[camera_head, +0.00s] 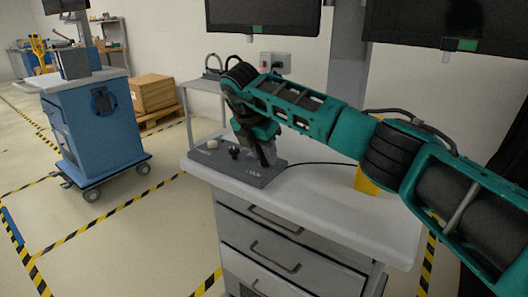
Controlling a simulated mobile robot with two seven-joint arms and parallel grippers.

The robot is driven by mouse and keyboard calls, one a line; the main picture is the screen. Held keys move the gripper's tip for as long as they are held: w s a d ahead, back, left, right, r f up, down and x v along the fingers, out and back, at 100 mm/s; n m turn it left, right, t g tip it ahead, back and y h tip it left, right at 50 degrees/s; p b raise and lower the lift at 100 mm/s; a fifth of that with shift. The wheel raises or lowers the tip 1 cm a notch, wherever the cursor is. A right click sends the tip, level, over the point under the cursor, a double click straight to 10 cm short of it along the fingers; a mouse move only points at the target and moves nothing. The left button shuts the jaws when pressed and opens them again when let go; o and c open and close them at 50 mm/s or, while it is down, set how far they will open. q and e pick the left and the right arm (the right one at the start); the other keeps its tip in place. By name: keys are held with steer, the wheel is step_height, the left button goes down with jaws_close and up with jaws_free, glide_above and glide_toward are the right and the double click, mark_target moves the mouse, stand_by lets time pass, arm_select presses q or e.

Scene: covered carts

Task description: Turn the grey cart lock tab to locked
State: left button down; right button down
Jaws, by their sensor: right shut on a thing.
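The grey cart (290,240) stands in the middle, with a pale top and several drawers. A dark grey panel box (238,170) lies on its top, with a pale round knob (212,144) and a small black knob (234,153). My right arm reaches in from the right, and its gripper (266,156) points down at the right part of the box. It is shut on what seems to be the lock tab, which the fingers hide. I cannot tell which way the tab is turned. My left gripper is out of view.
A black cable (318,163) runs from the box across the top. A yellow object (366,181) stands behind my right arm. Monitors (262,14) hang above. A blue cart (98,125) and wooden crates (153,93) stand at left, with taped open floor between.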

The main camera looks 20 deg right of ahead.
steer(key=c, duration=0.8)
jaws_free()
steer(key=shift+c, duration=0.2)
steer(key=v, duration=1.3)
